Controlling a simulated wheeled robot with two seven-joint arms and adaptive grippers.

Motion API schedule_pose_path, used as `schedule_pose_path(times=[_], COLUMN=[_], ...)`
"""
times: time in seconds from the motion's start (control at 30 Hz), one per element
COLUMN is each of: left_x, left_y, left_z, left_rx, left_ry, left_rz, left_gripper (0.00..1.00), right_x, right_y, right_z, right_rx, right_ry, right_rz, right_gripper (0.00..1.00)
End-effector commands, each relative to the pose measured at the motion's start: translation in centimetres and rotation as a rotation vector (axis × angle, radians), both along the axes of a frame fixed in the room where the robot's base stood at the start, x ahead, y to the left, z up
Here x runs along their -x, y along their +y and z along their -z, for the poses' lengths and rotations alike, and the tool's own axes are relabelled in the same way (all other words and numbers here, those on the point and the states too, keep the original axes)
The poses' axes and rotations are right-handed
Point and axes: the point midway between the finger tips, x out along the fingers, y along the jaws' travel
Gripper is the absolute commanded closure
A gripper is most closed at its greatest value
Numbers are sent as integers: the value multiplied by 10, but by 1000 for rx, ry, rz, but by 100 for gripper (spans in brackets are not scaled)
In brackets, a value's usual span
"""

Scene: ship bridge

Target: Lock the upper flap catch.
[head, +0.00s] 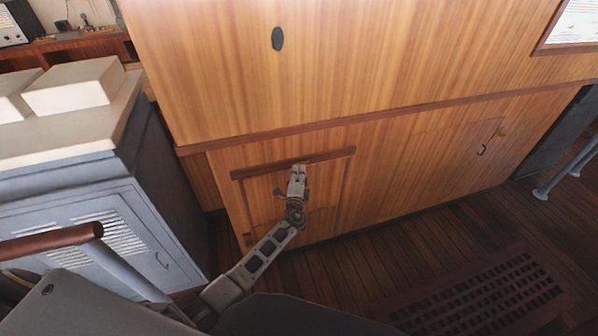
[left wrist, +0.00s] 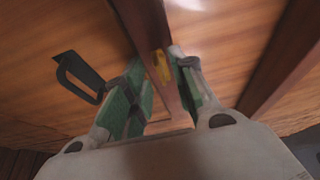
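The flap (head: 265,206) is a framed wooden panel low in the wood-panelled wall, with a dark wooden rail (head: 325,157) along its top in the head view. My left gripper (head: 298,170) is at this rail and hides the catch there. In the left wrist view, my left gripper (left wrist: 158,85) has its green-padded fingers apart. A small brass catch (left wrist: 162,66) shows between them on the dark rail, close to the right fingertip. I cannot tell whether the finger touches it. A black handle (left wrist: 76,76) shows left of the fingers. My right gripper is not in view.
A grey cabinet (head: 92,236) with louvred doors stands to the left of the flap. Another wooden door (head: 457,150) with a small handle is to the right. A floor grating (head: 485,296) lies at lower right. The plank floor before the wall is clear.

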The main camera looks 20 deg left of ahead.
Motion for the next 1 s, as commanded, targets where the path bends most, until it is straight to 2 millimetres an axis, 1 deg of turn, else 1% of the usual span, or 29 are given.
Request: schedule_pose_path(times=[0.1,0.3,0.67,0.7,0.9,1.0], left_x=[-8,-16,-18,-18,-18,-18], left_y=[1,3,4,4,4,4], left_z=[0,0,0,0,0,0], left_rx=[2,1,1,1,1,1], left_ry=[0,1,1,1,1,1], left_rz=[0,0,0,0,0,0], left_gripper=[74,74,74,75,100,100], right_x=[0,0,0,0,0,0], right_y=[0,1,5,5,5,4], right_z=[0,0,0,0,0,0], right_rx=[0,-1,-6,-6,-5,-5], right_ry=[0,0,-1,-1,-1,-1], right_rz=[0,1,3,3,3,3], right_gripper=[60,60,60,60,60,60])
